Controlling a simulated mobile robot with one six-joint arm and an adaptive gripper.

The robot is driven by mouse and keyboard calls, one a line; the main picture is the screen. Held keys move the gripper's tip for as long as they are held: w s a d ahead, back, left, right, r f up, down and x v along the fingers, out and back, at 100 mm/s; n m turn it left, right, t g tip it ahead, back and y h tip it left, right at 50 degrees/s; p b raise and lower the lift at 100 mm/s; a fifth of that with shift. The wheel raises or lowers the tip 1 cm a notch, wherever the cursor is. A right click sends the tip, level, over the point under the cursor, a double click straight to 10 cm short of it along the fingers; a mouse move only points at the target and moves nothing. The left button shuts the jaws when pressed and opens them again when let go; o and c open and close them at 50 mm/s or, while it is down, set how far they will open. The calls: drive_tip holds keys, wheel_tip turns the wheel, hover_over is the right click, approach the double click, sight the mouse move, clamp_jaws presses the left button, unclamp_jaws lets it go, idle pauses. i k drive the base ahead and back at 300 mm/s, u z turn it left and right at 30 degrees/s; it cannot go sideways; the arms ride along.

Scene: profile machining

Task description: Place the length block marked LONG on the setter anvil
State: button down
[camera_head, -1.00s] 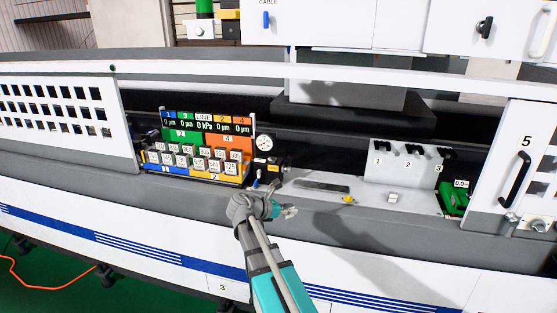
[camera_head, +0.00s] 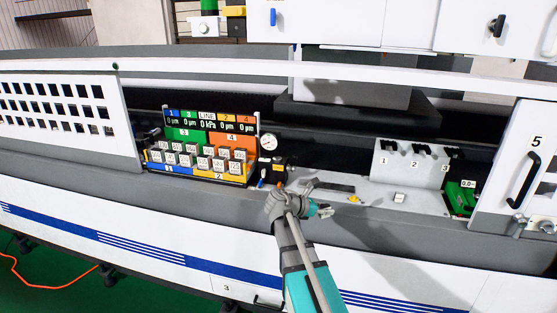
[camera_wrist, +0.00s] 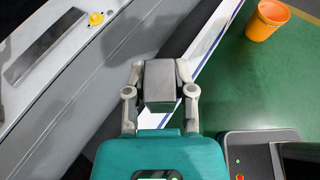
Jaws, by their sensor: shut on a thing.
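My gripper (camera_head: 324,211) is in front of the machine's grey ledge in the head view. In the wrist view my gripper (camera_wrist: 160,68) is shut on a grey rectangular block (camera_wrist: 160,84), with a finger on each side. No marking shows on the block's visible faces, so I cannot read whether it says LONG. A green device with a small 0.0 display (camera_head: 461,200) stands at the right end of the ledge. It looks like the setter; its anvil is too small to make out. My gripper is well to its left, apart from it.
A small pale block (camera_head: 399,197) and a yellow knob (camera_head: 354,198) sit on the ledge, beside a dark flat strip (camera_head: 328,187). A white rack numbered 1 to 3 (camera_head: 408,168) stands behind. A display rack (camera_head: 208,145) with several tagged blocks is left. An orange bin (camera_wrist: 267,20) is on the floor.

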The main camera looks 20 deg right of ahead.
sight(277, 158)
drive_tip(key=u, duration=0.05)
drive_tip(key=i, duration=1)
drive_tip(key=z, duration=0.05)
